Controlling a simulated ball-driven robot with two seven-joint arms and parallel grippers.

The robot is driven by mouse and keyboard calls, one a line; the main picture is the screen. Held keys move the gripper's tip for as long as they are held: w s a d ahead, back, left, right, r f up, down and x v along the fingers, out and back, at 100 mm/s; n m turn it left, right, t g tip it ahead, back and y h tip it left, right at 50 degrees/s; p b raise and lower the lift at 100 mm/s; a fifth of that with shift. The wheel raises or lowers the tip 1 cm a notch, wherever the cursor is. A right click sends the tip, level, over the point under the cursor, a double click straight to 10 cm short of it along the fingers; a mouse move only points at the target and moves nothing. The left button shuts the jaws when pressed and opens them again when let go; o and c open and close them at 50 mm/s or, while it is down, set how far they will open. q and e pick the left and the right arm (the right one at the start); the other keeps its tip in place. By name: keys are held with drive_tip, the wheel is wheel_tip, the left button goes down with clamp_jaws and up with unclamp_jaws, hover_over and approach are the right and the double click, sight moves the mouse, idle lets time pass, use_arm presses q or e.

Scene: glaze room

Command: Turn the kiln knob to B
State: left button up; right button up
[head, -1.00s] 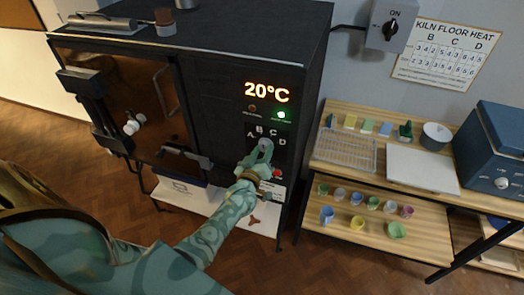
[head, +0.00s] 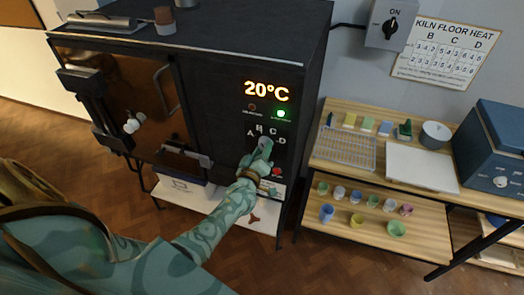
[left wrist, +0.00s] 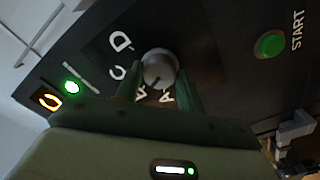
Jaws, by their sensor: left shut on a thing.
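The kiln (head: 225,65) is a dark cabinet with a glass door and a lit "20°C" display (head: 266,91). Its round grey knob (left wrist: 158,64) sits on the front panel, ringed by the letters A, B, C and D. My left gripper (head: 264,147) is at the knob and largely covers it in the head view. In the left wrist view its two green fingers (left wrist: 159,88) are shut on the knob, one at each side. I cannot tell surely which letter the knob points to. My right gripper is not in view.
A green START button (left wrist: 269,44) sits beside the knob in the left wrist view. A red button (head: 277,172) lies below it in the head view. A wooden shelf (head: 330,115) with glaze cups stands right of the kiln, below a wall chart (head: 447,55).

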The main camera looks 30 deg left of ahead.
use_arm(q)
drive_tip(key=o, duration=1)
drive_tip(key=shift+w, duration=0.1)
drive_tip(key=shift+c, duration=0.2)
drive_tip(key=v, duration=1.6)
drive_tip(key=shift+s+p, duration=0.25)
drive_tip(key=shift+p, duration=0.2)
drive_tip(key=shift+f, duration=0.2)
